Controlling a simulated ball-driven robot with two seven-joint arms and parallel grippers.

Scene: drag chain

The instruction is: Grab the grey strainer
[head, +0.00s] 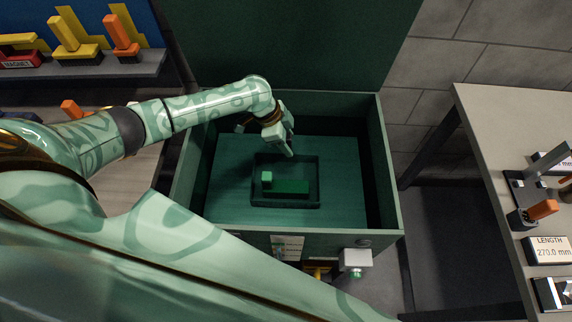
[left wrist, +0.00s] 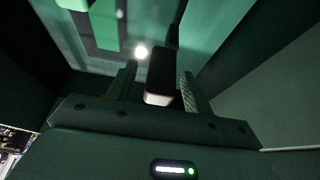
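I cannot make out a grey strainer for certain in either view. My left gripper (head: 288,150) reaches down into an open green box (head: 392,190), above the far edge of a recess in its floor. In the left wrist view its two fingers (left wrist: 157,88) stand apart. A dark block with a pale end (left wrist: 161,78) shows between them, with a gap beside the left finger; I cannot tell what it is. A green block piece (head: 290,187) lies in the recess. My right gripper is not in view.
The box's raised lid (head: 290,45) stands behind it, and its walls surround my left gripper. A grey table (head: 490,120) with tools and a "LENGTH" display (head: 549,250) is at right. A shelf (head: 90,70) with yellow and orange pieces is at upper left.

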